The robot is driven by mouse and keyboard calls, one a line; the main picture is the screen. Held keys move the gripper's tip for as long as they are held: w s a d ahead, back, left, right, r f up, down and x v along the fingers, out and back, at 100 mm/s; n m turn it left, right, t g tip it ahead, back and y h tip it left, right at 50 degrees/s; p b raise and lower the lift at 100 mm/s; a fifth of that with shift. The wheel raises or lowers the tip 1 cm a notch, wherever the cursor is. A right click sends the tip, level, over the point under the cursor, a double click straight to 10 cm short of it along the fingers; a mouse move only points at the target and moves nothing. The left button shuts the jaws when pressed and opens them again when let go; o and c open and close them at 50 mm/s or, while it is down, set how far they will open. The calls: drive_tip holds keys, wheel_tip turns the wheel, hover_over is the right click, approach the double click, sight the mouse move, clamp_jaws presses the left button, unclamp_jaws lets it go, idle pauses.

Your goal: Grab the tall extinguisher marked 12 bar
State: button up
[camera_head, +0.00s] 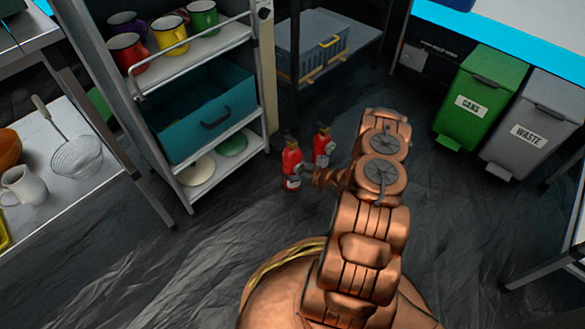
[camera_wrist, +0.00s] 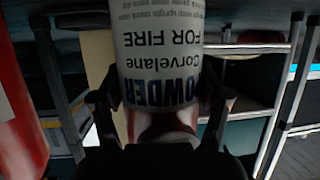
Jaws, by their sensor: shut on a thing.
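Two red extinguishers stand on the dark floor beside the shelf cart in the head view. My gripper (camera_head: 305,173) reaches the nearer left extinguisher (camera_head: 291,160) from the right. In the wrist view its fingers (camera_wrist: 160,95) are shut around this extinguisher's body, with its white label (camera_wrist: 160,45) between them. The label reads upside down "POWDER", "Corvelane" and "FOR FIRE". The other extinguisher (camera_head: 322,144) stands just behind and to the right. A red body with a pale label (camera_wrist: 18,120) shows at the wrist view's left edge. No 12 bar mark is readable.
A shelf cart (camera_head: 196,50) with mugs, a teal bin (camera_head: 205,110) and plates stands left of the extinguishers. A grey crate (camera_head: 312,45) sits on a low rack behind. Green (camera_head: 478,95) and grey (camera_head: 535,125) bins stand right. The floor between is clear.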

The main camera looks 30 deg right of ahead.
drive_tip(key=c, duration=0.7)
drive_tip(key=shift+o, duration=0.2)
drive_tip(key=shift+r, duration=0.15)
